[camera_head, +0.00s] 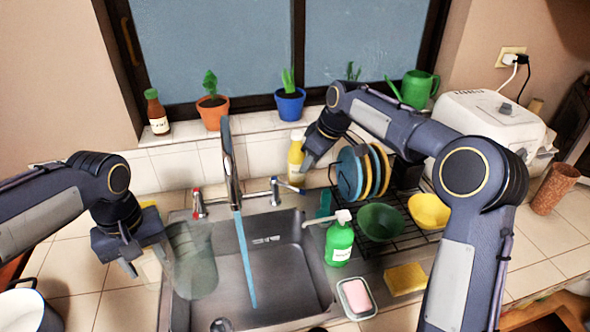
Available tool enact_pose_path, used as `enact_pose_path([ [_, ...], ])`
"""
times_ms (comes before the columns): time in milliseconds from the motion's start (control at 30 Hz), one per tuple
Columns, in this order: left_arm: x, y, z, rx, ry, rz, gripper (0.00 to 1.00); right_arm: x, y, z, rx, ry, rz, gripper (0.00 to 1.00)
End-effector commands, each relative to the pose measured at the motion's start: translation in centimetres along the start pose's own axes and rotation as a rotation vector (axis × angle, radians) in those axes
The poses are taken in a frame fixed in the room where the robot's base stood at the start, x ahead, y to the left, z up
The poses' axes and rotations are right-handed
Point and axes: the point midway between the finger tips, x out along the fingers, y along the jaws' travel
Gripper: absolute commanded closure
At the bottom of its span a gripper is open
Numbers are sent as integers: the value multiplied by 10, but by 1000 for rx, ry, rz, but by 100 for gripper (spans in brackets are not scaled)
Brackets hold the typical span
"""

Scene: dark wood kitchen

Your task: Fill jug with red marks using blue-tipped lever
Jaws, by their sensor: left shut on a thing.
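A clear, greenish jug (192,262) is held over the left part of the sink, beside the water stream. My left gripper (140,264) is shut on it at its left side. I cannot make out red marks on the jug. The tap (229,160) stands at the sink's back, and a blue stream of water (246,265) falls from it into the basin, right of the jug. The blue-tipped lever (277,191) is right of the tap; the red-tipped lever (198,203) is left of it. My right gripper (304,172) is close to the blue-tipped lever; its jaw opening is unclear.
A green soap bottle (340,243), a soap dish (357,298) and a yellow sponge (405,279) stand right of the sink (285,295). A dish rack (400,240) with plates and bowls is behind them. A yellow bottle (296,160) stands beside my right gripper.

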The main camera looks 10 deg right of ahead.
Motion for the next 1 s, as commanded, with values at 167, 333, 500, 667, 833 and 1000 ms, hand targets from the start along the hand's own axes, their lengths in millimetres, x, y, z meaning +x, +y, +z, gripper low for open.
enact_pose_path([
  [167, 0, 0, 0, 0, 0, 1, 90, -7, 0, 0, 0, -1, -1, 65],
  [333, 0, 0, 0, 0, 0, 1, 90, -7, 0, 0, 0, -1, -1, 65],
  [500, 0, 12, 0, 3, 0, 1, 90, -7, 0, 0, 0, -1, -1, 65],
  [667, 1, 51, 1, 8, -2, 0, 90, -7, 0, 0, 0, -1, -1, 65],
  [833, 1, 84, 0, 3, 0, 1, 90, -7, 0, 0, 0, 0, 0, 65],
  [1000, 0, 93, 0, -1, 1, 1, 90, -7, 0, 0, 0, 0, 0, 65],
])
